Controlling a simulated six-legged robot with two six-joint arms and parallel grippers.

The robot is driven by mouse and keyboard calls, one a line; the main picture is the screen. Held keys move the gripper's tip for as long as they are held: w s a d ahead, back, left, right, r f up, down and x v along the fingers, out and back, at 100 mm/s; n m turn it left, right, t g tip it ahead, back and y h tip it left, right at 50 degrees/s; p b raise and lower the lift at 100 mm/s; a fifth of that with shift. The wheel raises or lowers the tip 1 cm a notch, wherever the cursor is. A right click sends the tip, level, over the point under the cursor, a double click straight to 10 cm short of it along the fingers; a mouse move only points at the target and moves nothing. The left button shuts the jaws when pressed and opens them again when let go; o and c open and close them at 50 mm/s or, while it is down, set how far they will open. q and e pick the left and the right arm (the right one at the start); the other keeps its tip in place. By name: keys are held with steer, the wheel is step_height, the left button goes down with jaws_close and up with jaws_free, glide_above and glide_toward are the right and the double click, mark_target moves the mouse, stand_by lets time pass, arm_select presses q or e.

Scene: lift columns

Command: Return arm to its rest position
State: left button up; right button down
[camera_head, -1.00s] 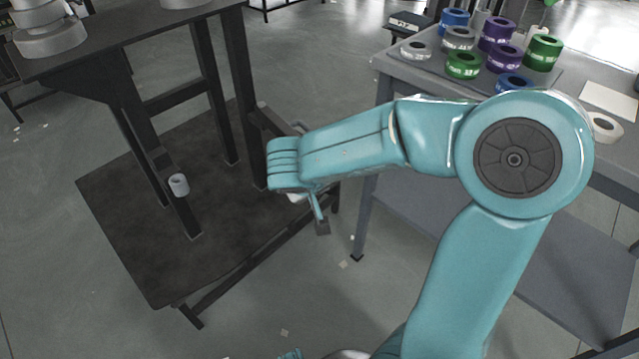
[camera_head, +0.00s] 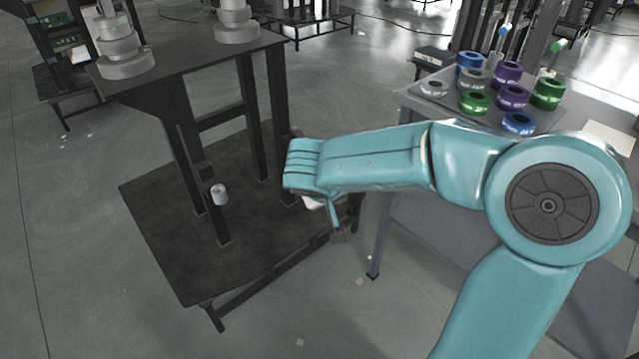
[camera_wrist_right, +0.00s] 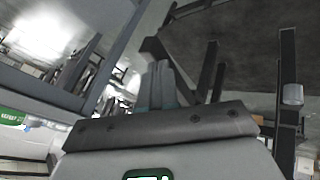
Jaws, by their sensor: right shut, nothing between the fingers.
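My right arm (camera_head: 375,158) comes in from the right in the head view, bent at a large round joint, with its forearm pointing left. Its wrist hangs in front of the right side of the dark stand, and the gripper there is mostly hidden behind the wrist. In the right wrist view my right gripper (camera_wrist_right: 162,82) is shut with nothing in it, its fingers close together. My left gripper is not in view.
A dark stand (camera_head: 160,205) carries stacked grey cylinders (camera_head: 125,65); a small light cylinder (camera_head: 219,194) is on its lower frame. A grey table (camera_head: 415,100) at right holds several blue, purple, green and grey rings (camera_head: 512,97). Open floor lies left and in front.

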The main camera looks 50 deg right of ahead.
steer(key=a+f+n+g+y, duration=0.1)
steer(key=a+f+n+y, duration=0.4)
steer(key=a+f, duration=0.95)
steer(key=s+a+f+m+y, duration=0.1)
steer(key=s+a+f+y, duration=0.25)
steer(key=a+f, duration=0.5)
steer(key=s+a+f+y, duration=0.3)
steer(key=s+a+f, duration=0.25)
steer(key=f, duration=0.55)
step_height(320, 180, up, 28)
steer(key=p, duration=2.7)
steer(key=shift+f+g+p, duration=0.15)
steer(key=shift+g+p, duration=0.2)
steer(key=shift+g, duration=0.05)
steer(key=shift+a+h, duration=0.1)
steer(key=shift+h, duration=0.15)
